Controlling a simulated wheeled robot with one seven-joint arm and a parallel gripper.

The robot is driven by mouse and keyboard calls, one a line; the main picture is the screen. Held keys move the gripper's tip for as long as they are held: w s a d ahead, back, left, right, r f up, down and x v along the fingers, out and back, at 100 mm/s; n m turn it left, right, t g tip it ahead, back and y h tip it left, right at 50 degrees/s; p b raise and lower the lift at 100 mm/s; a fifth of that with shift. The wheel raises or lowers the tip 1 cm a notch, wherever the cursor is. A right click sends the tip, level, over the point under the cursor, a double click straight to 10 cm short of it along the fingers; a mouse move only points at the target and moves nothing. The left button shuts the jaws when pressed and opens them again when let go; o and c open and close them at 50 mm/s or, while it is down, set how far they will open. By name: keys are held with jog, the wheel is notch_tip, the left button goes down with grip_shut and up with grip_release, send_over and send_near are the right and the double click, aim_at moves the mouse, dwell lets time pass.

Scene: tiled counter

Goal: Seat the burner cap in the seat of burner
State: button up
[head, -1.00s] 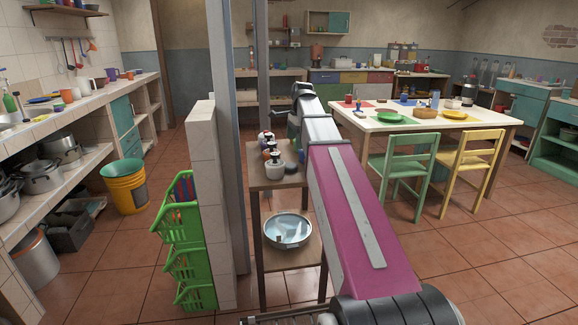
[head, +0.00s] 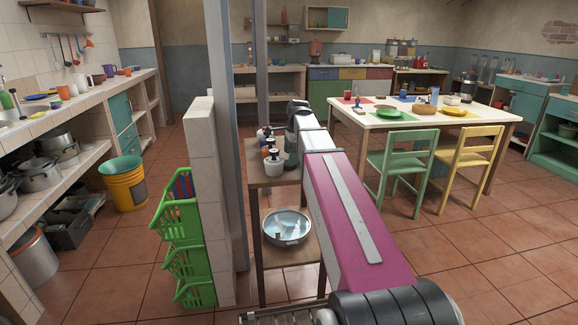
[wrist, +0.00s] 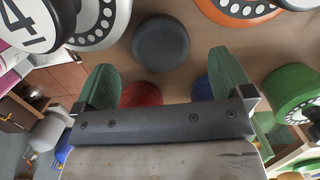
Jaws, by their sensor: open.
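A dark round disc (wrist: 160,42), which looks like the burner cap, lies on a brown surface in the wrist view. My gripper (wrist: 162,62) is open, with green finger pads either side of an empty gap. The disc sits just past the fingertips, roughly in line with the gap, and appears apart from both. I cannot pick out the burner seat for certain. In the head view my arm's far end is at the small wooden stand (head: 270,177), and the fingers and disc are hidden there.
In the wrist view, white-and-grey round parts with rings of holes (wrist: 98,20), an orange-rimmed one (wrist: 240,12) and a green one (wrist: 292,95) crowd around. Red (wrist: 140,94) and blue (wrist: 202,90) round things show behind the gripper. A tiled wall (head: 203,200) stands left of the stand.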

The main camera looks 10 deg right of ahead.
jog(key=f, duration=0.3)
jog(key=shift+a+f, duration=0.1)
jog(key=shift+a, duration=0.2)
jog(key=c, duration=1.1)
